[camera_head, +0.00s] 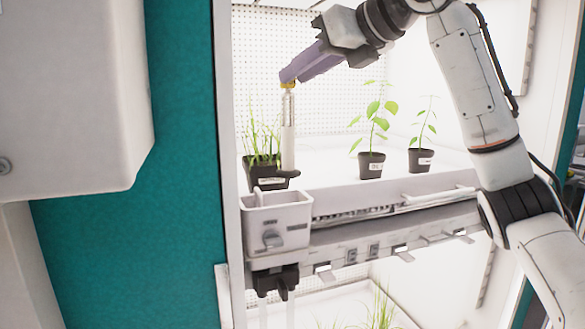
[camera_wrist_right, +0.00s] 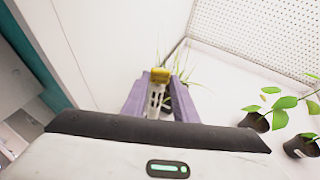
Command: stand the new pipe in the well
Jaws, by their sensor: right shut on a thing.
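My right gripper (camera_head: 288,77) reaches in from the upper right and is shut on the yellow top of a slim pale pipe (camera_head: 288,130). The pipe hangs upright, with a grey metal-like section below the yellow top. In the right wrist view, the purple fingers (camera_wrist_right: 160,88) close around the pipe's yellow end (camera_wrist_right: 160,74). In the head view, its lower end is by a dark piece next to the grass pot, above and behind the well. The well appears to be the pale box (camera_head: 277,222) at the shelf's front left corner; its inside is not clear. My left gripper is out of view.
A grass pot (camera_head: 268,178) stands just left of the pipe. Two potted seedlings (camera_head: 371,165) (camera_head: 420,160) stand to the right. A white tube (camera_head: 437,195) lies along the shelf's front edge. The chamber's side wall (camera_wrist_right: 105,45) is close by.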

